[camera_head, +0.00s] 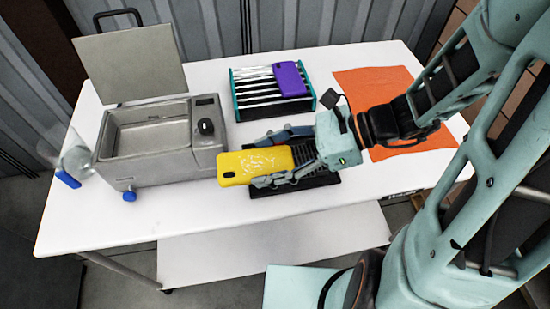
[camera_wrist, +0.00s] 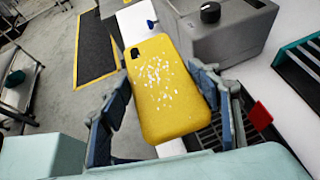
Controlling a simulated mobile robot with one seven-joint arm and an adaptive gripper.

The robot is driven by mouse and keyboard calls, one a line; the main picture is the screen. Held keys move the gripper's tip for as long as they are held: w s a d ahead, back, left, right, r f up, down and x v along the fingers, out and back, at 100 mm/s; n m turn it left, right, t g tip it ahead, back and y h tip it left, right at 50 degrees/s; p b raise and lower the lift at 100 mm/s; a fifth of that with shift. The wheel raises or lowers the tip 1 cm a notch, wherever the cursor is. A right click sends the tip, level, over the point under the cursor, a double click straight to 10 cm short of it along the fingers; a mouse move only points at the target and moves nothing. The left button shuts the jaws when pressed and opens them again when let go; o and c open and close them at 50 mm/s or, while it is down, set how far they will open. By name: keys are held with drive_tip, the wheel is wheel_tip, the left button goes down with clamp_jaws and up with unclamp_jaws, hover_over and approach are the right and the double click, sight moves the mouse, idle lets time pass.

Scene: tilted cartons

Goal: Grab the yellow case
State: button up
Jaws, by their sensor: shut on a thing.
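The yellow case (camera_head: 256,165) is a phone-shaped case with white speckles and a dark camera hole at one corner. My gripper (camera_head: 275,158) is shut on it, with one finger along each long side. The case points left out of the gripper, over the front middle of the white table. In the wrist view the yellow case (camera_wrist: 163,88) sits between the two blue-grey fingers of my gripper (camera_wrist: 160,105). It appears held above a dark slotted rack (camera_head: 310,184), which is partly hidden beneath it and the gripper.
A grey metal bath (camera_head: 150,140) with a raised lid stands left of the case. A teal-sided rack (camera_head: 252,100) bearing a purple case (camera_head: 290,79) stands behind. An orange mat (camera_head: 378,86) lies at the right. A clear flask (camera_head: 76,158) stands far left. The table's front left is clear.

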drive_tip(key=shift+s+a+r+b, duration=0.3)
drive_tip(key=shift+s+a+b, duration=0.3)
drive_tip(key=shift+b, duration=1.9)
